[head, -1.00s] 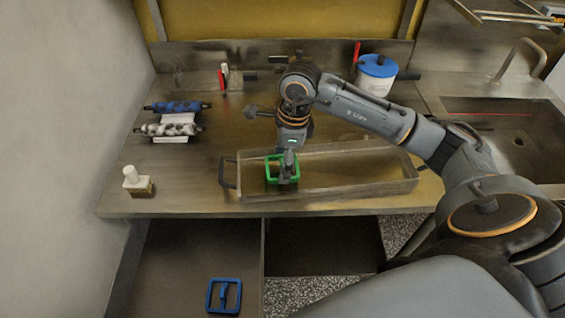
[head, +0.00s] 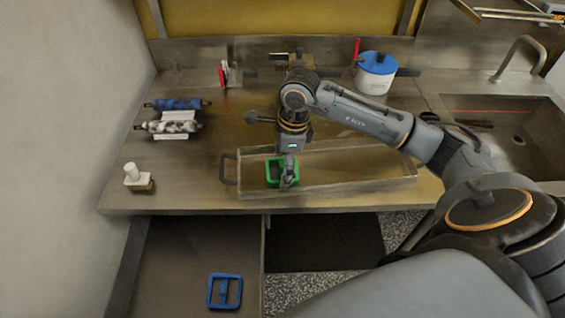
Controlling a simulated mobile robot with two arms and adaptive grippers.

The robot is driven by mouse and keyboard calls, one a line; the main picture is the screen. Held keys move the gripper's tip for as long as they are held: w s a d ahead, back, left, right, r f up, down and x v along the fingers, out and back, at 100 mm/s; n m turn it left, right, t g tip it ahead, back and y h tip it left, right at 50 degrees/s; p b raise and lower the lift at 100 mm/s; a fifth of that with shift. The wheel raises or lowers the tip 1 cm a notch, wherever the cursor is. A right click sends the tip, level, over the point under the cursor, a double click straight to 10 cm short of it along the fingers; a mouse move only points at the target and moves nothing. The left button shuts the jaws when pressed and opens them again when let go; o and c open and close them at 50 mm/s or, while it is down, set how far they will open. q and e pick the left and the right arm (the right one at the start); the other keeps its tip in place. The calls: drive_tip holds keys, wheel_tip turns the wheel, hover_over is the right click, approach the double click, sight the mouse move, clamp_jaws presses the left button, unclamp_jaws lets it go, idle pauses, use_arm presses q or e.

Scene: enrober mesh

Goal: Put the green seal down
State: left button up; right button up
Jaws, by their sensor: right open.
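The green seal (head: 269,172) is a square green frame. It lies at the left end of the long metal tray (head: 345,190) on the steel counter. My right gripper (head: 287,181) points down at the seal's right side, with its jaws open. The gripper hides part of the seal's right side, and I cannot tell whether the fingers touch it. My left gripper is out of view.
A blue square frame (head: 225,291) lies on the lower shelf. Blue and white rollers (head: 172,104) and a white-topped stamp or bottle (head: 133,174) stand at the left. A blue-lidded white pot (head: 376,72) stands at the back, with a sink (head: 505,125) at right.

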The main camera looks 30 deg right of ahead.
drive_tip(key=shift+r, duration=0.35)
wheel_tip(320, 180, up, 12)
drive_tip(key=d+b, duration=0.1)
drive_tip(key=shift+s+d+f+b, duration=0.25)
drive_tip(key=shift+s+d+b, duration=0.05)
drive_tip(key=shift+s+b, duration=0.1)
